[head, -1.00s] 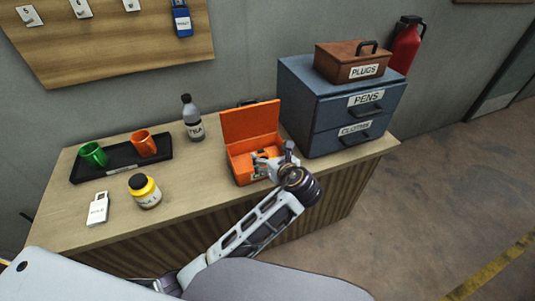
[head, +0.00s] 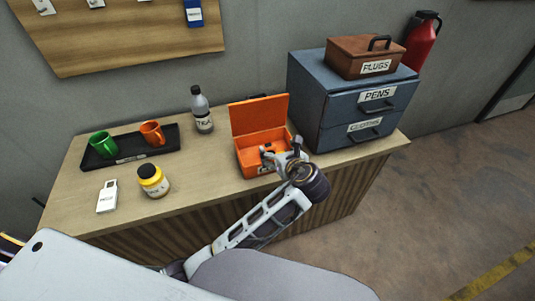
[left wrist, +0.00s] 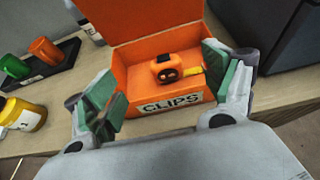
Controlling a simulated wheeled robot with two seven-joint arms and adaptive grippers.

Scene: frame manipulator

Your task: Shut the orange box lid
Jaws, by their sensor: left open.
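The orange box (head: 243,160) stands on the wooden counter with its lid (head: 260,115) raised at the back. In the left wrist view its front wall carries a CLIPS label (left wrist: 170,104), and the lid (left wrist: 150,22) rises behind the open interior. An orange and black item, looking like a tape measure (left wrist: 168,69), lies inside. My left gripper (head: 280,155) is at the front right of the box, open and empty. In the left wrist view its fingers (left wrist: 163,88) are spread on either side of the box front. My right gripper is not in view.
A blue drawer unit (head: 335,100) stands close to the right of the box, with a brown PLUGS box (head: 350,60) on it. A bottle (head: 202,115), a tray with mugs (head: 125,158) and a yellow jar (head: 153,182) stand to the left. The counter just left of the box is clear.

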